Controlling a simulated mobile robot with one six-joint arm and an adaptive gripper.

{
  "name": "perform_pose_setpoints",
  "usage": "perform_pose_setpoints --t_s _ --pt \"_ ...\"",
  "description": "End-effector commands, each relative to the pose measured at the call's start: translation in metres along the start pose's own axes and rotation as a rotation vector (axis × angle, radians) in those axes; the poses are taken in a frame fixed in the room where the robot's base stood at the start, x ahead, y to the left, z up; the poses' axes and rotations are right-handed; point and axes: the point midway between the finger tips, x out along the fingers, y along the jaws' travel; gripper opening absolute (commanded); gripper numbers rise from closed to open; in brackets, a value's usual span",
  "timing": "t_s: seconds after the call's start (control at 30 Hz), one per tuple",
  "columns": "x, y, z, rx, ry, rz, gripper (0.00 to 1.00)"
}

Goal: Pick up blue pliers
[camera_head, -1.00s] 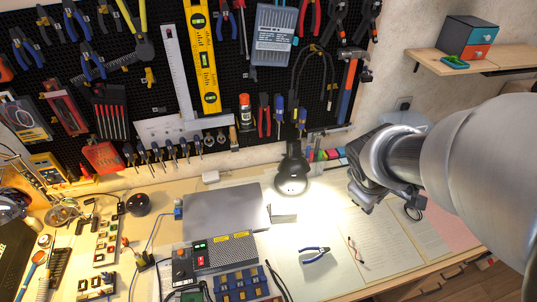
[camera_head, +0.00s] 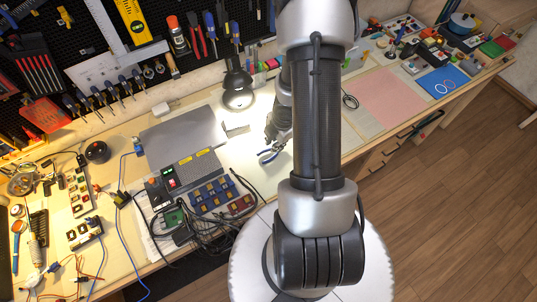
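A black desk lamp (camera_head: 238,88) stands behind the grey panel (camera_head: 184,138). A power supply (camera_head: 188,172), a blue parts tray (camera_head: 213,192) and loose cables crowd the front. A pink sheet (camera_head: 393,97) lies flat at right. The pegboard (camera_head: 90,38) hangs behind.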

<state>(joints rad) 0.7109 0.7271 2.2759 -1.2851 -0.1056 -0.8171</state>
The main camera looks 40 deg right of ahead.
Motion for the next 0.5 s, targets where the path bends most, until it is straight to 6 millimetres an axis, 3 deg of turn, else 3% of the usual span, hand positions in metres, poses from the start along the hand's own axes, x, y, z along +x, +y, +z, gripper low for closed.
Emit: perform_pose_setpoints --t_s 0.03,0.1,0.5 --pt "0.016 -0.001 0.0 0.0 0.0 0.0 0.16" --pt "0.029 -0.001 0.0 0.0 -0.001 0.0 0.16" --pt "0.095 -0.001 0.0 0.002 -0.001 0.0 0.16"
